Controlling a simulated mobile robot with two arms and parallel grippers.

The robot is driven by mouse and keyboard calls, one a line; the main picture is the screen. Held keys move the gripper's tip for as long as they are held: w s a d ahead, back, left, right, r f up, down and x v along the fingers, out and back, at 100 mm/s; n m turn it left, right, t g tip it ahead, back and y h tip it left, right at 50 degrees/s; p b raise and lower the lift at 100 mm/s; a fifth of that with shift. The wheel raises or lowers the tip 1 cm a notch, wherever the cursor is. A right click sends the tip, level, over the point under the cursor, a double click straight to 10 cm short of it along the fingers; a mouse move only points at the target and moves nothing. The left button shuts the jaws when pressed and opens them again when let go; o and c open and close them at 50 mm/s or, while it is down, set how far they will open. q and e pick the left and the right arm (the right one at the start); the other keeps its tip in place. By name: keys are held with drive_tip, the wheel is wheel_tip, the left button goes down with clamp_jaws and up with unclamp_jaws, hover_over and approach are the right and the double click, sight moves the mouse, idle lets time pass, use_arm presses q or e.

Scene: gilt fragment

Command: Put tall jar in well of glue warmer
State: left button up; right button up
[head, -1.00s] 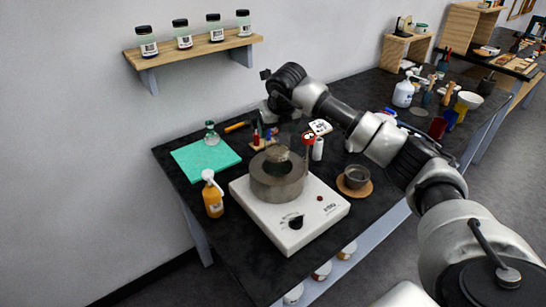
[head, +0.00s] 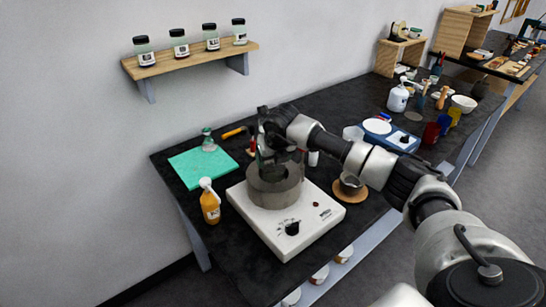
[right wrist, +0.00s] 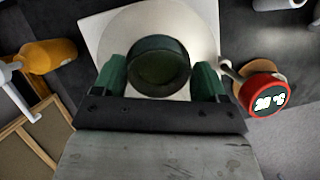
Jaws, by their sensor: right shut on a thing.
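The glue warmer (head: 292,227) is a white box with a black knob and a thick grey ring around its well (head: 275,192) on the dark bench. My right gripper (head: 270,152) is directly above the ring, pointing down. In the right wrist view its green fingers (right wrist: 158,82) stand on both sides of the tall jar (right wrist: 158,68), seen from above as a dark round shape. The gripper is shut on this jar. Behind the jar the pale round top of the warmer shows. How deep the jar's bottom sits is hidden. My left gripper is not in view.
An orange spray bottle (head: 210,203) stands left of the warmer, by a green mat (head: 202,165). A small grey pot (head: 350,184) stands to its right. Jars line a wall shelf (head: 192,61).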

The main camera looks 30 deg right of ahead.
drive_tip(key=shift+f+b, duration=0.3)
drive_tip(key=shift+f, duration=0.15)
drive_tip(key=o, duration=1)
drive_tip(key=shift+c, duration=0.2)
drive_tip(key=shift+r, duration=0.2)
drive_tip(key=shift+r+p, duration=0.3)
drive_tip(key=shift+p, duration=0.15)
drive_tip(key=b+v, duration=0.3)
drive_tip(key=v, duration=0.9)
drive_tip(key=shift+r, duration=0.15)
drive_tip(key=shift+s, duration=0.1)
